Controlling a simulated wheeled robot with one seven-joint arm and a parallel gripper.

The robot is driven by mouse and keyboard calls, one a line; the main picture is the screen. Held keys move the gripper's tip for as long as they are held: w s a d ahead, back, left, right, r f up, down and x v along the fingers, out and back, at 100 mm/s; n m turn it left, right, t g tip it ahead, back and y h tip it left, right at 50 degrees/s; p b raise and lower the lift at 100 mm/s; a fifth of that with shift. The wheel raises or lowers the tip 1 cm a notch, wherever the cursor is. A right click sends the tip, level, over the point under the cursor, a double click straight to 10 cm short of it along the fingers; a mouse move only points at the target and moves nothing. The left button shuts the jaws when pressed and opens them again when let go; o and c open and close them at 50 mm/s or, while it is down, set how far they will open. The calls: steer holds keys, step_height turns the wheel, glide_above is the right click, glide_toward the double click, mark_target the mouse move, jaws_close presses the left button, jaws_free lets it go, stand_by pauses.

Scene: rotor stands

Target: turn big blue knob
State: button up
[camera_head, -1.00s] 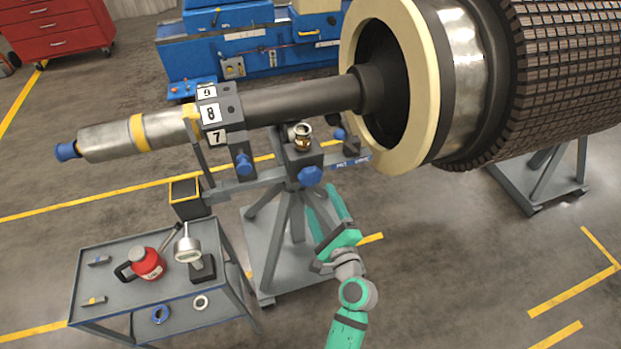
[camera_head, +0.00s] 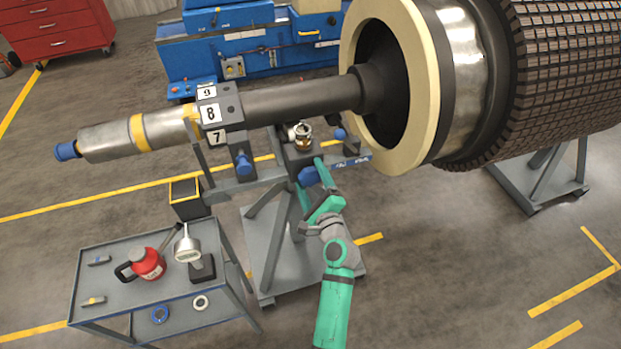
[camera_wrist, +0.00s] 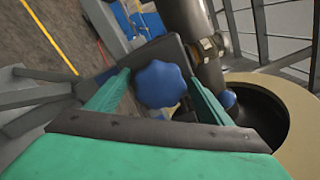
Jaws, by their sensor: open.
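The big blue knob (camera_head: 309,176) is on the front of the stand's block, below the rotor shaft. In the wrist view the lobed knob (camera_wrist: 161,84) sits between the two green fingers of my gripper (camera_wrist: 158,90). My gripper (camera_head: 311,172) is open, with one finger on each side of the knob. I cannot tell whether either finger touches it. In the head view the fingers partly cover the knob.
A smaller blue knob (camera_head: 243,164) is on the stand to the left, and another (camera_head: 340,134) to the right. The rotor shaft (camera_head: 300,100) runs above. A grey cart (camera_head: 130,300) with a red can (camera_head: 148,264) stands at lower left.

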steer(key=shift+c, duration=0.3)
steer(key=c, duration=1)
steer(key=shift+n, duration=0.4)
steer(key=n, duration=0.5)
steer(key=shift+f+n, duration=0.1)
steer(key=shift+n, duration=0.2)
steer(key=n, duration=1.3)
steer(key=shift+f+n, duration=0.1)
steer(key=shift+n, duration=0.2)
steer(key=n, duration=0.6)
steer(key=shift+d+n, duration=0.1)
steer(key=shift+n, duration=0.3)
